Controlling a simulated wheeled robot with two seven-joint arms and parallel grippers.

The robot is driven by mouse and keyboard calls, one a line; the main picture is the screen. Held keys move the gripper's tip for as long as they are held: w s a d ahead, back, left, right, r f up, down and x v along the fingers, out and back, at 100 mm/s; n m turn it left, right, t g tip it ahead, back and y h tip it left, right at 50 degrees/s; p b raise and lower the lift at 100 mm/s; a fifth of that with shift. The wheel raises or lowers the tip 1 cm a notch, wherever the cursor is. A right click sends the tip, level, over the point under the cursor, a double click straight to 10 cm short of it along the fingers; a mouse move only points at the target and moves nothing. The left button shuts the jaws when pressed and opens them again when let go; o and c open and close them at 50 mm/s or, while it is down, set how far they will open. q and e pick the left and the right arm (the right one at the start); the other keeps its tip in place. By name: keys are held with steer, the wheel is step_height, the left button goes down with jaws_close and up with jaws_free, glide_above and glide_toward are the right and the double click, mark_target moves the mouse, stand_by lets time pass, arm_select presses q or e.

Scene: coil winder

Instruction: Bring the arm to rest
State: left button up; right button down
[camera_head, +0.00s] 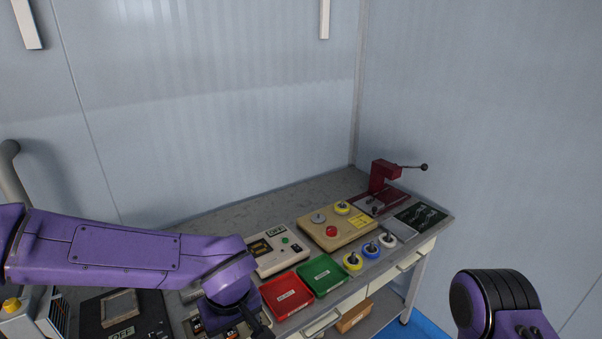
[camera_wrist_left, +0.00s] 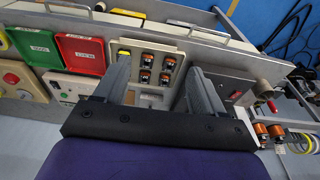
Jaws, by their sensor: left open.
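My left arm (camera_head: 110,248) is purple and comes in from the left, reaching across the near left part of the workbench (camera_head: 262,212). Its wrist bends down, and the left gripper (camera_head: 260,325) is cut off by the bottom edge. In the left wrist view the left gripper (camera_wrist_left: 160,82) has its two grey fingers apart with nothing held between them. Beyond the fingers is a beige holder (camera_wrist_left: 150,45) with several orange-and-black coils. I cannot tell the height of the fingers above it. Part of my right arm (camera_head: 495,305) shows at the lower right; its gripper is out of view.
A red tray (camera_head: 286,296) and a green tray (camera_head: 322,275) lie right of my left wrist. Behind are a beige control box (camera_head: 335,232) and a red hand press (camera_head: 384,178). Several spools (camera_head: 370,249) stand along the front edge. Walls close off the back and right.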

arm_select(q)
steer(key=s+a+f+t+y+b, duration=0.15)
steer(key=a+f, duration=0.25)
steer(key=f, duration=0.4)
steer(key=s+a+f+n+y+b, duration=0.1)
steer(key=s+a+f+y+b, duration=0.2)
steer(key=f, duration=0.6)
steer(key=s+a+f+b, duration=0.1)
steer(key=s+a+f, duration=0.1)
steer(key=a+f, duration=0.5)
steer(key=s+a+f+h+b, duration=0.1)
steer(key=s+a+f+b, duration=0.1)
steer(key=s+f, duration=0.5)
steer(key=s+a+f+m+b, duration=0.1)
steer(key=s+a+f+b, duration=0.1)
steer(key=s+f, duration=0.5)
steer(key=shift+s+f+h+b, duration=0.15)
steer(key=shift+f+h+b, duration=0.2)
steer(key=shift+f, duration=0.1)
